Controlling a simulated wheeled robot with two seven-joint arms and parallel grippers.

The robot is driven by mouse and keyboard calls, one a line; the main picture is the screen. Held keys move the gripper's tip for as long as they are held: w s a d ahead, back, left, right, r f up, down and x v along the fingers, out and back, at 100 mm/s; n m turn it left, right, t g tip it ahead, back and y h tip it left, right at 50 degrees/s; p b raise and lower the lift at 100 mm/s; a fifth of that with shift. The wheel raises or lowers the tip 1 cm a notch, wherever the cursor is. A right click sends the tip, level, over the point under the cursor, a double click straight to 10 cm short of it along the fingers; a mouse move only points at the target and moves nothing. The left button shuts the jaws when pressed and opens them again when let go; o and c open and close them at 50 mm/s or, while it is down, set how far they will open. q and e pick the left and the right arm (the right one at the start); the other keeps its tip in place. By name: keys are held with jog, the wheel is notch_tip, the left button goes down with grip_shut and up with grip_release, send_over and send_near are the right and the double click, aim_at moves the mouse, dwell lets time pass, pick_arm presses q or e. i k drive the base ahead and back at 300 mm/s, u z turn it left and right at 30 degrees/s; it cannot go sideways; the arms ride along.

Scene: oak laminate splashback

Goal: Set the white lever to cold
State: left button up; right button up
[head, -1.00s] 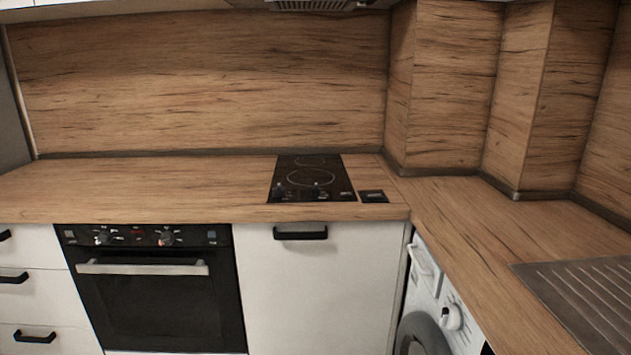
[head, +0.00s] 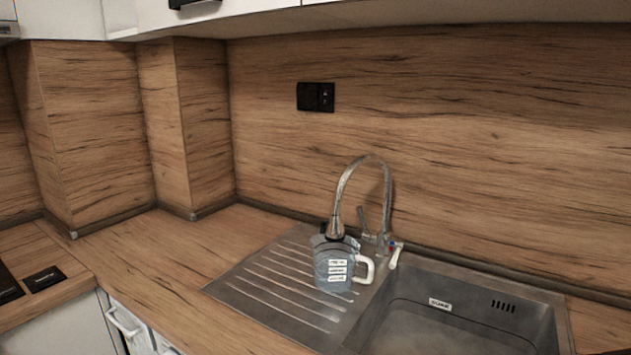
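The white lever (head: 394,260) shows in the head view at the right side of the chrome faucet (head: 362,190)'s base, with small red and blue marks at its root. It tilts downward toward the front. The faucet's spout arches to the left, and its end hangs over a clear jug (head: 330,264) with a white handle. The jug stands on the ridged drainboard. Neither of my grippers is in view.
The sink basin (head: 455,322) lies to the right of the faucet. A black wall socket (head: 315,97) is on the wood splashback. White cabinets (head: 400,8) hang above. The counter (head: 165,255) left of the drainboard is clear.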

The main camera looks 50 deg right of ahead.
aim_at(395, 255)
jog(key=k, duration=1)
jog(key=u, duration=1.3)
jog(key=i, duration=0.95)
jog(key=z, duration=3.15)
